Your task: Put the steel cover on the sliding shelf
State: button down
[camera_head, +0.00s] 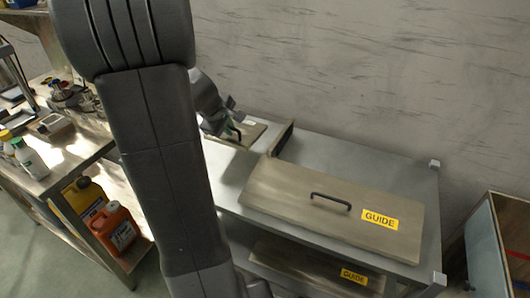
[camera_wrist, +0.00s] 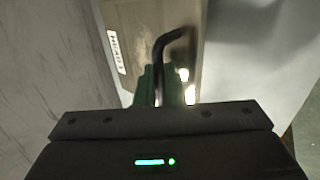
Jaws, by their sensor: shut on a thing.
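My gripper (camera_head: 233,131) is at the back left of the grey metal table, partly hidden behind my arm. In the wrist view its green fingers (camera_wrist: 161,88) are shut on the black bent handle (camera_wrist: 168,43) of a steel cover (camera_wrist: 135,15). A larger steel cover (camera_head: 290,200) with a black handle and a yellow GUIDE label lies on the table. I cannot tell which surface is the sliding shelf.
Another steel plate (camera_head: 300,266) marked GUIDE is on a lower level under the tabletop (camera_head: 350,160). A dark upright block (camera_head: 284,138) stands beside the held cover. A bench with bottles (camera_head: 30,158) is at left, an open cabinet (camera_head: 487,250) at right. The wall is close behind.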

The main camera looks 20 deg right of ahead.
notch_tip(320, 180, down, 9)
jog(key=shift+a+r+b, duration=0.1)
jog(key=shift+r+b, duration=0.1)
jog(key=shift+b, duration=0.9)
jog(key=c, duration=1.5)
grip_release()
jog(key=shift+c, duration=0.2)
jog(key=shift+s+r, duration=0.1)
